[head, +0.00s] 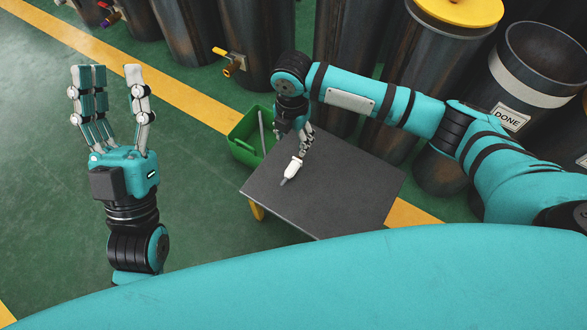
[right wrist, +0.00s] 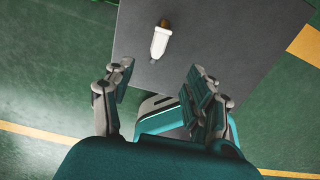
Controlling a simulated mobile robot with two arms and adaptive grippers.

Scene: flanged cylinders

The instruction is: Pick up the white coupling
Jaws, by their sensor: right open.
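The white coupling (head: 293,168) lies on the grey table (head: 345,190) in the head view. It has a narrow tip at one end. In the right wrist view the coupling (right wrist: 160,42) shows whole on the table top (right wrist: 220,40), a little beyond my fingertips, with a brown end pointing away. My right gripper (head: 304,146) is above the table, close to the coupling; in the right wrist view its fingers (right wrist: 160,76) are spread with nothing between them. My left gripper (head: 113,78) is open and empty, raised over the floor at the left.
A green bin (head: 237,148) with a grey rod in it stands beside the table's far left edge. Large dark cylinders (head: 195,45) line the back, one with a yellow lid (head: 460,10) and one labelled DONE (head: 510,118). The rest of the table top is bare.

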